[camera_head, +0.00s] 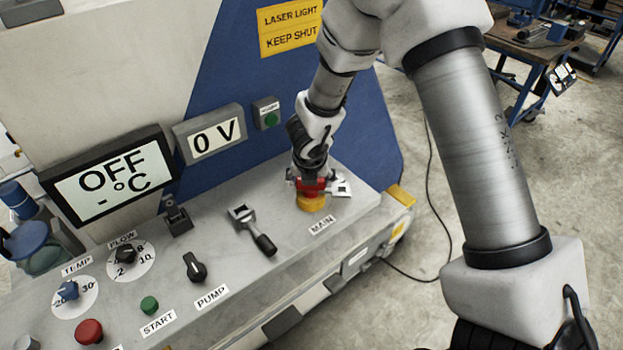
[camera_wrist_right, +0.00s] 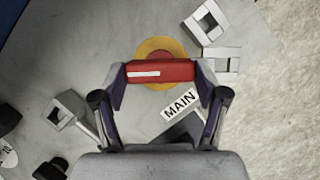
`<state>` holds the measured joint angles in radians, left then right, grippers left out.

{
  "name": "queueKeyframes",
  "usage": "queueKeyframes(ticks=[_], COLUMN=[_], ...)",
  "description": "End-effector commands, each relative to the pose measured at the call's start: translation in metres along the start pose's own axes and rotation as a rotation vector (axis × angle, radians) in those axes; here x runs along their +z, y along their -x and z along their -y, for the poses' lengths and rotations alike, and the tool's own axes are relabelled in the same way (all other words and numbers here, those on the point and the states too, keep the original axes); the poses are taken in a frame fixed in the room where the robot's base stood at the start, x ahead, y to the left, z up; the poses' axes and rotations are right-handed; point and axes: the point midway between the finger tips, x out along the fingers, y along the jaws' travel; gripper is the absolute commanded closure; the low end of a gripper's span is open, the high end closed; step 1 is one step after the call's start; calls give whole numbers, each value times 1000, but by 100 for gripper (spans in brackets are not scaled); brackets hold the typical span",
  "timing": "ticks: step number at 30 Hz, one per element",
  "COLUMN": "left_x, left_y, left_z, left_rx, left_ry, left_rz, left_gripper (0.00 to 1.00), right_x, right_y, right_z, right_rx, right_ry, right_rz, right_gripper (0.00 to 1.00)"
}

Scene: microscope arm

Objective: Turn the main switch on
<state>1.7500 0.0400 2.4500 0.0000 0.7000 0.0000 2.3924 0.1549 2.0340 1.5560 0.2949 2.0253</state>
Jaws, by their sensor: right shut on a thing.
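The main switch has a red handle (camera_wrist_right: 160,71) on a yellow round base (camera_head: 312,203), near the right end of the grey panel, beside the MAIN label (camera_head: 322,225). The handle carries a white line and lies roughly crosswise in the right wrist view. My right gripper (camera_head: 311,184) comes down from above and is shut on the red handle, with a finger at each end of it in the right wrist view (camera_wrist_right: 161,85). In the head view the gripper hides part of the handle. The display (camera_head: 113,176) reads OFF and another display (camera_head: 213,137) reads 0 V. My left gripper is not in view.
Grey metal pieces (camera_wrist_right: 215,45) lie close beside the switch. The pump knob (camera_head: 194,266), green start button (camera_head: 149,305) and red button (camera_head: 88,332) are further left. Open floor (camera_head: 420,290) lies to the right.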

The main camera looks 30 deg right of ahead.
Motion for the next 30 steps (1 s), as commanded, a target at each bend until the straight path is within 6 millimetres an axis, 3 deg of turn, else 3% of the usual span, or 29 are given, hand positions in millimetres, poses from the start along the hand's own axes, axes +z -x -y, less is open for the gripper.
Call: queueKeyframes(ticks=[18, 30], left_x=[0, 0], left_y=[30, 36], left_z=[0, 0], left_rx=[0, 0], left_ry=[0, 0], left_rz=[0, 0], left_gripper=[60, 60], right_x=[0, 0], right_y=[0, -2], right_z=[-2, -2], right_rx=[-223, -321], right_ry=[-531, -765], right_rz=[-3, -3], right_gripper=[90, 90])
